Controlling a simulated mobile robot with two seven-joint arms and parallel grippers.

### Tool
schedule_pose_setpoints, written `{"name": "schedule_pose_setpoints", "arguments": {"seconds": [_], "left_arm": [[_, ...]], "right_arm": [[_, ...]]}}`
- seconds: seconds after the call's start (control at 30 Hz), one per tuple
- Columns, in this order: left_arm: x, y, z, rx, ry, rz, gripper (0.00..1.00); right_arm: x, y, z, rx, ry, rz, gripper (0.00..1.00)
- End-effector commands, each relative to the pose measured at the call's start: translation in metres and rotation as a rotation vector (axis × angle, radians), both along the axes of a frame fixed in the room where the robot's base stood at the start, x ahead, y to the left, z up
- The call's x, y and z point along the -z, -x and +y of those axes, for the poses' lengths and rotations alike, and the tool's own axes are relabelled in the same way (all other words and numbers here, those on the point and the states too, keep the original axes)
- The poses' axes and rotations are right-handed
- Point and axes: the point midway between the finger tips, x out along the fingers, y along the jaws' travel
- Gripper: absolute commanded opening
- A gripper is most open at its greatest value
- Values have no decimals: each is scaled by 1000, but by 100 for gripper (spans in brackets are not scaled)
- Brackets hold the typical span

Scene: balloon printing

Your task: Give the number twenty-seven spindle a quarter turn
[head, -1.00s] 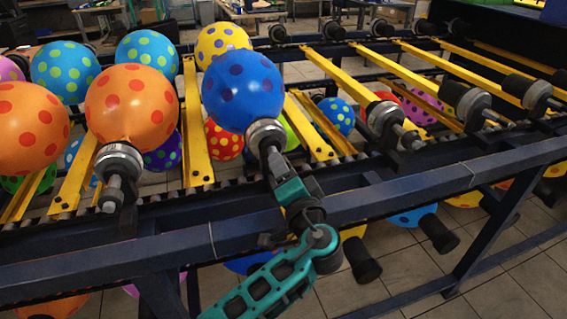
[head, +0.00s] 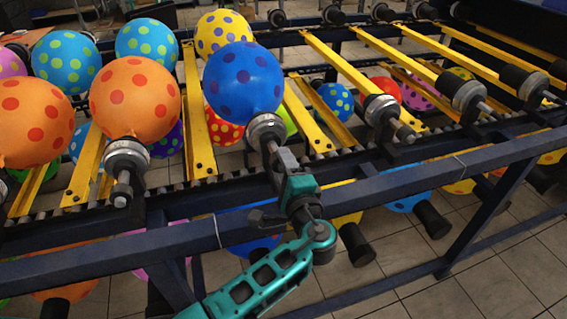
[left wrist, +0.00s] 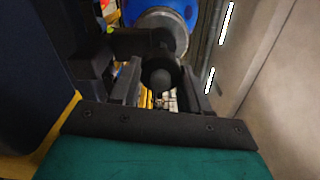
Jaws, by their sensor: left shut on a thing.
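A blue balloon with dark purple dots (head: 243,82) sits on a spindle with a grey metal collar (head: 266,131) at the front edge of the rack. My left gripper (head: 276,154) is shut on the shaft end of this spindle, in front of the collar. In the left wrist view, the spindle's shaft end (left wrist: 161,80) is between the dark fingers, with the collar (left wrist: 163,22) and blue balloon (left wrist: 180,6) beyond. No number is readable on the spindle, so I cannot confirm it is number twenty-seven. My right gripper is not in view.
An orange balloon (head: 135,97) on its own spindle (head: 126,160) stands to the left. Bare spindles (head: 381,113) stand to the right between yellow bars (head: 340,59). A dark blue rail (head: 400,187) crosses in front, close to my left arm.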

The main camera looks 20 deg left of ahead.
Motion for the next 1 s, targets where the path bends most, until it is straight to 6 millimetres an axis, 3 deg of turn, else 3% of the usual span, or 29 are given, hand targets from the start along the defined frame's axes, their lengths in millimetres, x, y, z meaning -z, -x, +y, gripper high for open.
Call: {"name": "schedule_pose_setpoints", "arguments": {"seconds": [0.47, 0.5, 0.77, 1.0], "left_arm": [[-2, -1, 0, 2, -15, 3, 15], [-2, -1, 0, 2, -15, 3, 47], [-1, -1, 0, 1, -13, 5, 72], [0, 0, 0, 0, -13, 8, 72]], "right_arm": [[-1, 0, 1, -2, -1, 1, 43], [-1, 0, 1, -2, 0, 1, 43], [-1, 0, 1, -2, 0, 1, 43], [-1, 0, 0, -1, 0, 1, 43]]}}
